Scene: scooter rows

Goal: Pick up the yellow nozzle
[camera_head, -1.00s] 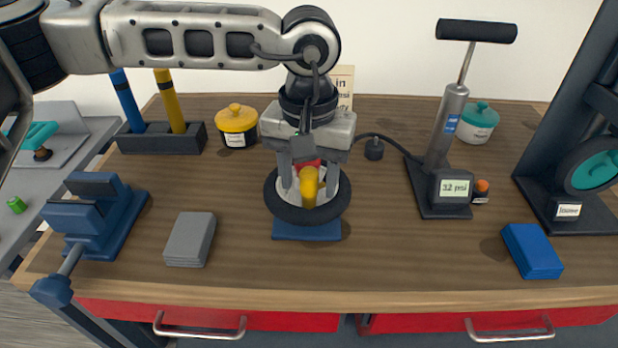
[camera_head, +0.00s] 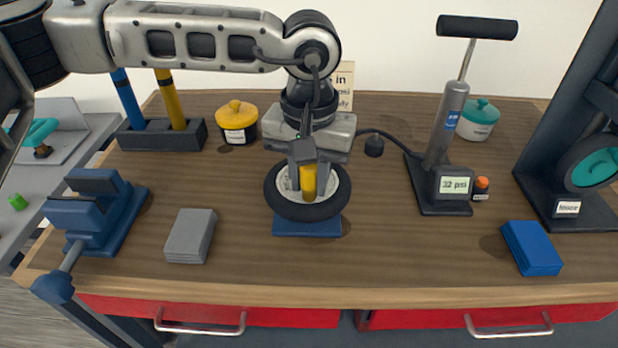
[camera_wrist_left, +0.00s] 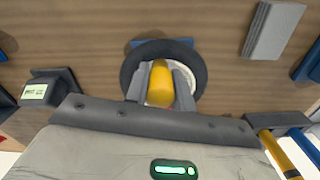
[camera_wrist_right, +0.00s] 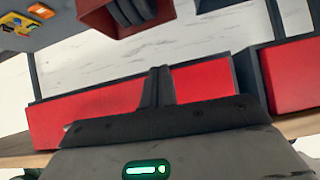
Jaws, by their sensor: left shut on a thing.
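The yellow nozzle (camera_head: 309,182) is a short upright cylinder between the fingers of my left gripper (camera_head: 308,180), over the wheel. In the left wrist view the yellow nozzle (camera_wrist_left: 160,85) sits between the two grey fingers (camera_wrist_left: 160,88), which are shut on it. The wheel (camera_head: 285,206), a black tyre with a pale hub, lies on a blue block (camera_head: 307,228). Whether the nozzle touches the wheel is hard to tell. My right gripper (camera_wrist_right: 157,88) shows only in the right wrist view, its fingers together, with nothing seen between them.
A grey pump (camera_head: 446,125) with a 32 psi gauge stands right of the wheel, its hose running towards my left gripper. A grey block (camera_head: 190,236) and blue vise (camera_head: 92,215) are at left. A blue block (camera_head: 532,248) lies at right. The front middle of the table is clear.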

